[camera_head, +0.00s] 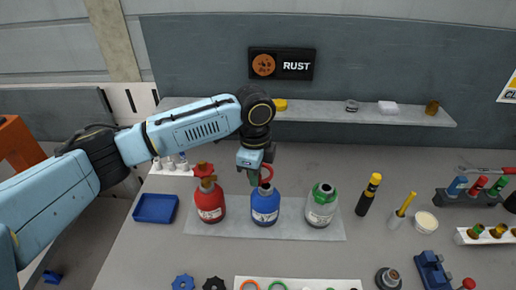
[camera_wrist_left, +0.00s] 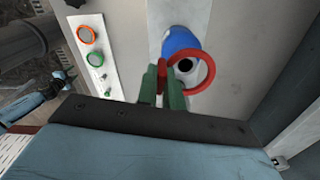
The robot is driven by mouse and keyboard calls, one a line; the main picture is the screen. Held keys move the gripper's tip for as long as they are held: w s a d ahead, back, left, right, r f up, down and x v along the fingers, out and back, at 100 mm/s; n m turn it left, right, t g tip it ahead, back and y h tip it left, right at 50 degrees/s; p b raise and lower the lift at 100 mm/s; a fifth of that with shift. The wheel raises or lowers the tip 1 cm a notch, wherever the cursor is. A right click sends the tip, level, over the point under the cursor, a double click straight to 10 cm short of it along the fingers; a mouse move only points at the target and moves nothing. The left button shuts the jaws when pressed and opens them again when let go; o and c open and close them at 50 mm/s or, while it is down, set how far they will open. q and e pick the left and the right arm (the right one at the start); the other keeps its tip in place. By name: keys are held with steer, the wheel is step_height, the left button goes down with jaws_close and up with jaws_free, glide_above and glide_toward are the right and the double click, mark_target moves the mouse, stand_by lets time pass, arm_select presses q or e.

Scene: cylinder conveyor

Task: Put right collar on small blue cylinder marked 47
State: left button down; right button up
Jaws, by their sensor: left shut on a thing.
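The small blue cylinder (camera_head: 265,208) stands upright on a light mat between a red and a green cylinder; its number is too small to read. My left gripper (camera_head: 254,176) is shut on a red ring collar (camera_head: 267,171) just above the blue cylinder's top. In the left wrist view, the green fingers of my left gripper (camera_wrist_left: 161,88) pinch the edge of the red collar (camera_wrist_left: 211,68). The blue cylinder (camera_wrist_left: 181,40) lies behind it, its dark opening showing through the ring. I cannot tell whether collar and cylinder touch. My right gripper is not in view.
The red cylinder (camera_head: 210,205), with a red valve on top, stands left of the blue one, and the green-topped cylinder (camera_head: 321,206) stands right. A blue tray (camera_head: 155,208) is at left. A white board (camera_head: 322,283) with orange and green rings lies in front.

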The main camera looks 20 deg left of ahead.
arm_select(q)
steer(key=shift+w+d+r+m+p, duration=0.1)
steer(key=shift+w+r+m+p, duration=0.15)
steer(key=shift+r+m+p, duration=0.25)
steer(key=shift+w+d+r+m+p, duration=0.1)
steer(key=shift+w+r+m+p, duration=0.15)
steer(key=shift+m, duration=0.45)
steer(key=shift+w+m, duration=0.1)
steer(key=shift+m, duration=0.3)
steer(key=shift+f+b, duration=0.65)
steer(key=shift+b, duration=0.15)
step_height(320, 180, down, 4)
steer(key=b, duration=0.4)
steer(key=shift+r+b, duration=0.1)
steer(key=shift+b, duration=0.2)
steer(key=shift+f, duration=0.6)
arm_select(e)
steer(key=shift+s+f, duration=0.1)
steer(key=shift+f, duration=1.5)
arm_select(q)
steer(key=shift+f, duration=1.55)
